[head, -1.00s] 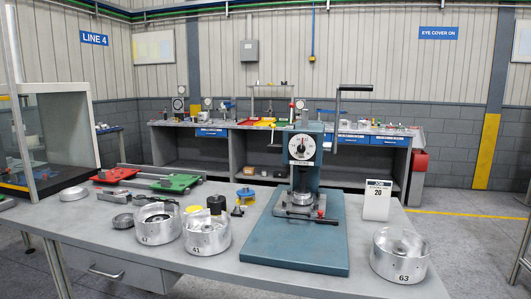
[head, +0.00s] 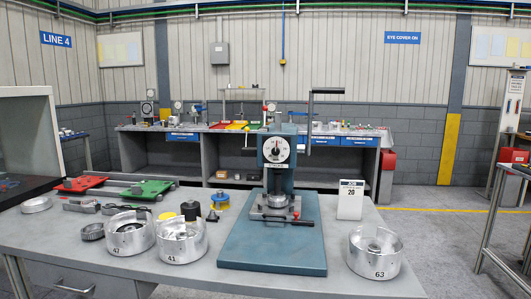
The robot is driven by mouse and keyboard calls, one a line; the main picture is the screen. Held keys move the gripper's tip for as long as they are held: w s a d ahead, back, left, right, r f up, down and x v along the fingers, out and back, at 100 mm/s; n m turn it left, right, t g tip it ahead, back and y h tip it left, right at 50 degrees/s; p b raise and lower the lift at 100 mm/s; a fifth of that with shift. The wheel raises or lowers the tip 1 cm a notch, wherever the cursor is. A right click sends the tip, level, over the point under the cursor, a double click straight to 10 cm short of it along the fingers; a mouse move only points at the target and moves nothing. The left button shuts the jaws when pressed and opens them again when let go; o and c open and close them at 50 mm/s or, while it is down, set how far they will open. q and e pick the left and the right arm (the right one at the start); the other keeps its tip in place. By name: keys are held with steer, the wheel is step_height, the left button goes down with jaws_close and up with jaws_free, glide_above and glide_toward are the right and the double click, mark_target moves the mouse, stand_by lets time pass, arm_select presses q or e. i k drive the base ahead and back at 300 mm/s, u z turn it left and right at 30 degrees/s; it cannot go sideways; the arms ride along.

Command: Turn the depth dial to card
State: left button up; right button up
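The depth dial (head: 276,150) is a round white face with dark marks and a small red pointer, on the front of the blue-grey press (head: 272,238) on the bench. The pointer stands near the top; the marks are too small to read. A white card (head: 350,200) reading 20 stands upright on the bench, right of the press. Neither of my grippers shows in the head view.
Silver metal housings marked 42 (head: 129,234), 41 (head: 182,241) and 63 (head: 375,253) stand along the front of the grey bench (head: 190,281). Red (head: 80,184) and green (head: 147,189) trays lie at the left. The press lever (head: 311,108) rises at the upper right.

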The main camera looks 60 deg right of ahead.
mark_target(275, 150)
steer(key=u, duration=0.1)
steer(key=i, duration=1.05)
steer(key=z, duration=4.5)
steer(key=k, duration=0.1)
steer(key=u, duration=2.5)
steer(key=k, duration=0.45)
steer(key=z, duration=0.15)
steer(key=i, duration=0.45)
steer(key=u, duration=0.1)
